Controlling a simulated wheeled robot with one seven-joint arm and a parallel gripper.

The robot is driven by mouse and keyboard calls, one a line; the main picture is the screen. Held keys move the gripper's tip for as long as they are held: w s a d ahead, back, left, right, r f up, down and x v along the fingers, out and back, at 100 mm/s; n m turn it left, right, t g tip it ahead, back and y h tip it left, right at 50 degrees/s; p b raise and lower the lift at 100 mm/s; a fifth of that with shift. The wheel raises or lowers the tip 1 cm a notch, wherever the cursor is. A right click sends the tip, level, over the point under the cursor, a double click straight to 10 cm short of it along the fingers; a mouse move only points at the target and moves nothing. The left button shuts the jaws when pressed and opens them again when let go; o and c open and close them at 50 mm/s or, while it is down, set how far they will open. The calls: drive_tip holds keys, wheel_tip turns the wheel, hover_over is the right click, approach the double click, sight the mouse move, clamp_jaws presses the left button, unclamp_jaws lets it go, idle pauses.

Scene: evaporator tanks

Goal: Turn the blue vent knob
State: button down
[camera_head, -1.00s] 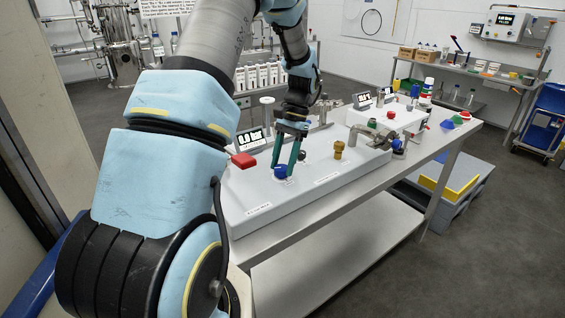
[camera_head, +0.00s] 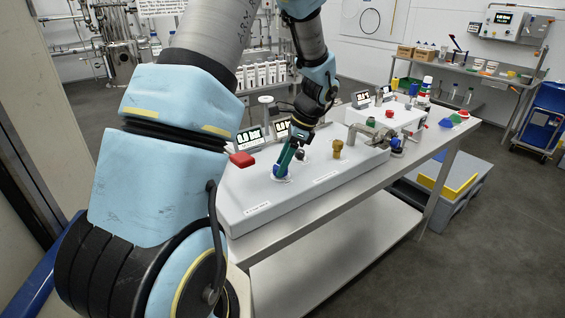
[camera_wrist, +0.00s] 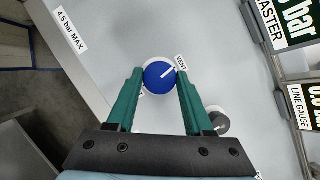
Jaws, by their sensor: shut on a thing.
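The blue vent knob (camera_wrist: 160,77) is round with a white pointer line and sits on the white panel. The pointer aims up and right, toward the "VENT" label (camera_wrist: 181,63). My gripper (camera_wrist: 160,80) has its green fingers on either side of the knob, shut on it. In the head view my gripper (camera_head: 283,165) is tilted, and the knob (camera_head: 279,171) shows partly behind the fingers at its base.
A red knob (camera_head: 243,159) sits to the left on the panel (camera_head: 245,195), and a brass fitting (camera_head: 337,149) to the right. Gauge displays (camera_head: 250,138) stand behind. A grey knob (camera_wrist: 219,121) is close to the right finger in the wrist view.

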drive_tip(key=shift+m+t, duration=0.3)
drive_tip(key=shift+m, duration=0.5)
drive_tip(key=shift+c, duration=1.4)
unclamp_jaws()
drive_tip(key=b+v, duration=0.2)
drive_tip(key=v, duration=0.8)
drive_tip(key=shift+r+b, duration=0.3)
drive_tip(key=shift+r, duration=0.1)
drive_tip(key=shift+s, duration=0.15)
